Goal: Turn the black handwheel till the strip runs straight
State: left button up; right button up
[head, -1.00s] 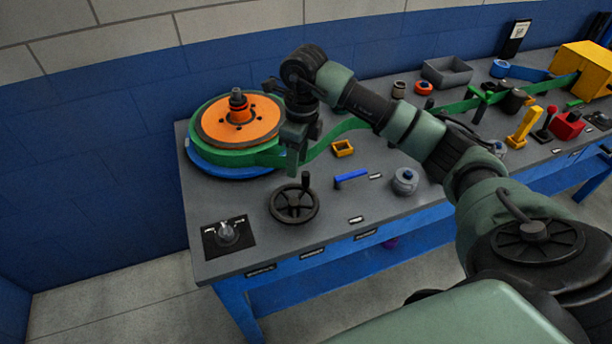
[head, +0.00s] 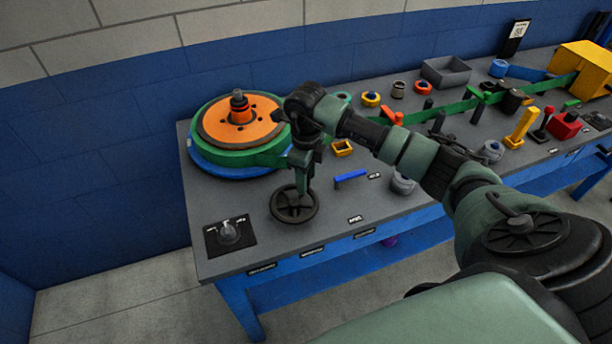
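The black handwheel (head: 292,208) lies flat on the bench near its front edge. My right gripper (head: 302,186) points down at the wheel's far side, where the upright crank handle stood in view before. The gripper hides that handle, and I cannot tell whether the fingers touch it or are open or shut. The green strip (head: 440,111) runs from the coil with the orange disc (head: 262,121) towards the yellow box (head: 586,66) at the right. My arm covers the strip's part near the coil. My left gripper is out of view.
A black plate with a switch knob (head: 229,233) is left of the wheel. A grey bin (head: 447,73) stands at the back. Bare bench surrounds the wheel's left side.

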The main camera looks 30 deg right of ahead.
aim_at(317, 201)
grip_shut()
jog(key=shift+s+d+m, duration=0.1)
jog(key=shift+s+m, duration=0.2)
jog(key=shift+m, duration=0.35)
jog(key=shift+s+d+m, duration=0.1)
jog(key=shift+s+m, duration=0.15)
jog(key=shift+m, duration=0.4)
jog(key=s+m, duration=0.1)
jog(key=m, duration=0.1)
jog(key=shift+s+f+m+b, duration=0.1)
jog(key=shift+s+m+b, duration=0.1)
jog(key=shift+m+b, duration=0.2)
jog(key=m, duration=0.1)
jog(key=s+m, duration=0.1)
jog(key=m, duration=0.1)
jog(key=s+m, duration=0.1)
jog(key=shift+s+a, duration=0.1)
jog(key=shift+a, duration=0.15)
jog(key=shift+s+a+m, duration=0.15)
jog(key=shift+s+m, duration=0.15)
jog(key=shift+m, duration=0.5)
